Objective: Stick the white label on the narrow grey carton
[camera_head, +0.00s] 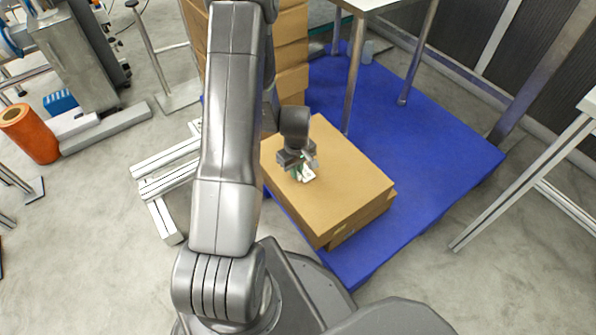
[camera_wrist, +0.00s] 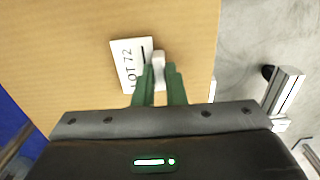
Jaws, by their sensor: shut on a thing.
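The white label (camera_wrist: 127,66) reads "LOT 72" in the wrist view. It is over the top of a wide brown carton (camera_wrist: 60,45); I cannot tell whether it touches the cardboard. My gripper (camera_wrist: 159,70) has green fingers closed on a small white piece at the label's right edge. In the head view my gripper (camera_head: 300,173) is low over the brown carton (camera_head: 345,185), with the label (camera_head: 307,175) at its fingertips. I cannot make out a narrow grey carton in either view.
More cartons (camera_head: 292,50) are stacked behind. White metal rails (camera_head: 165,180) lie on the floor to the left. An orange roll (camera_head: 30,135) stands farther left. Table legs (camera_head: 355,75) rise behind the carton.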

